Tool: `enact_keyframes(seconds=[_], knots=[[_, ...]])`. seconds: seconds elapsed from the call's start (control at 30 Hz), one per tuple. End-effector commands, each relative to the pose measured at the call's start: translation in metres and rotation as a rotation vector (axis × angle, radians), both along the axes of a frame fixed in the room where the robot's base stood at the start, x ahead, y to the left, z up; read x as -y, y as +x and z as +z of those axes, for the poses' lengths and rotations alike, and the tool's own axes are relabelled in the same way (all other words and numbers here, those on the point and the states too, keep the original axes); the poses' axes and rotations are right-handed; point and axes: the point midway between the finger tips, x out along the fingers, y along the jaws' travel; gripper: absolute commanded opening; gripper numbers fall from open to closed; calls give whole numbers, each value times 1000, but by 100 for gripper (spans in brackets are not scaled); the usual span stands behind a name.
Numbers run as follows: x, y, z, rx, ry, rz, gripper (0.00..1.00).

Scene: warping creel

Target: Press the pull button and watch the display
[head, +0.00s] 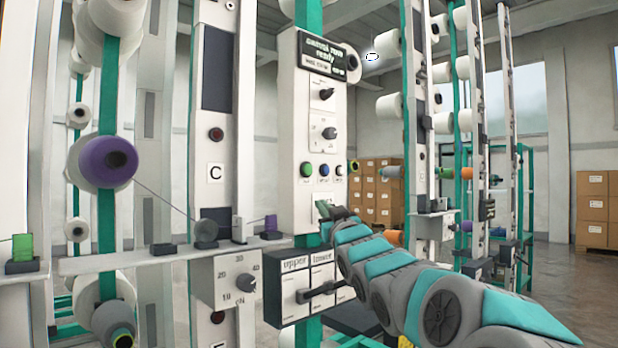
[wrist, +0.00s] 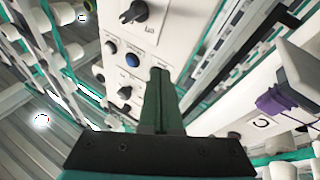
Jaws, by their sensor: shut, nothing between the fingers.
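The white control panel (head: 300,215) carries a dark display (head: 322,58) at its top with the word "ready" on it; the smaller lines are blurred. Below it are two dark knobs and a row with a green button (head: 306,170), a blue button (head: 323,169) and a darker button (head: 339,170). Their labels are too small to read, so I cannot tell which is pull. My gripper (head: 325,208) is just below this row. In the wrist view, my gripper (wrist: 160,72) is shut and empty beside the blue button (wrist: 132,60); its fingers hide part of the panel.
A box labelled "upper" and "lower" (head: 290,290) with a lever stands under my gripper. A tension dial (head: 223,278) is to its left. Creel posts with yarn cones, such as a purple one (head: 90,162), stand on both sides. Stacked cartons (head: 376,195) are behind.

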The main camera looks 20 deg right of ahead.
Motion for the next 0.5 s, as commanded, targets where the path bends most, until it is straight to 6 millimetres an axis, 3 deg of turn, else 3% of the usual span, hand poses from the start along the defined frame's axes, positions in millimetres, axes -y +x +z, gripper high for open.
enact_keyframes(seconds=[0.03,0.2,0.5], knots=[[12,0,10,67,-18,-3,0],[34,-15,54,274,-90,2,0],[45,-31,79,401,-145,9,0]])
